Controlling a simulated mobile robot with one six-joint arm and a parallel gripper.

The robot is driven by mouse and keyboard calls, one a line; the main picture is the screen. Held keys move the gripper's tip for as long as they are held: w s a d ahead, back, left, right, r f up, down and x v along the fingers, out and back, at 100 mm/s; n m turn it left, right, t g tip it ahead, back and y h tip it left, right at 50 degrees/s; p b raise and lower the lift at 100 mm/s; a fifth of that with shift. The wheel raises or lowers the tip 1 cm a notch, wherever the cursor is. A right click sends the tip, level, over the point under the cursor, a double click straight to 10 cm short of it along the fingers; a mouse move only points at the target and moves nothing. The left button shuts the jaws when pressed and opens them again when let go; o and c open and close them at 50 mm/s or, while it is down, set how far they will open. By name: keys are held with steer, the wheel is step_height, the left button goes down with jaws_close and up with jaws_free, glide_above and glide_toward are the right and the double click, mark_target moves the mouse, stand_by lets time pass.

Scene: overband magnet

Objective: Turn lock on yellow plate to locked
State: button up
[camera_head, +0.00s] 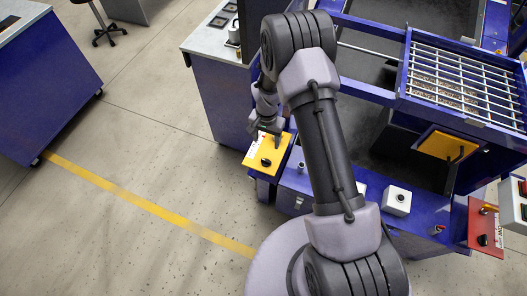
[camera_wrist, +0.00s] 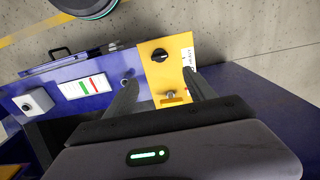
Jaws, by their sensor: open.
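The yellow plate (camera_head: 257,158) sits on the corner of a blue cabinet, left of my arm; it also shows in the wrist view (camera_wrist: 153,74). It carries a black rotary knob (camera_head: 266,162), also seen in the wrist view (camera_wrist: 160,55), and a white text label (camera_wrist: 188,57). A small metallic lock (camera_wrist: 170,94) sits on the plate between my fingers in the wrist view; its turn position is too small to tell. My gripper (camera_head: 268,134), also in the wrist view (camera_wrist: 163,84), is open over the plate, with a finger on each side of the lock and nothing held.
A white box with a black button (camera_head: 397,199) stands on the blue frame to the right. A red plate (camera_head: 484,228) with a black knob is at far right. A grey-topped blue bench (camera_head: 215,45) stands behind the gripper.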

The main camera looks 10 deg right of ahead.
mark_target(266, 161)
step_height(266, 161, down, 15)
steer(key=b, duration=0.4)
steer(key=shift+f, duration=0.15)
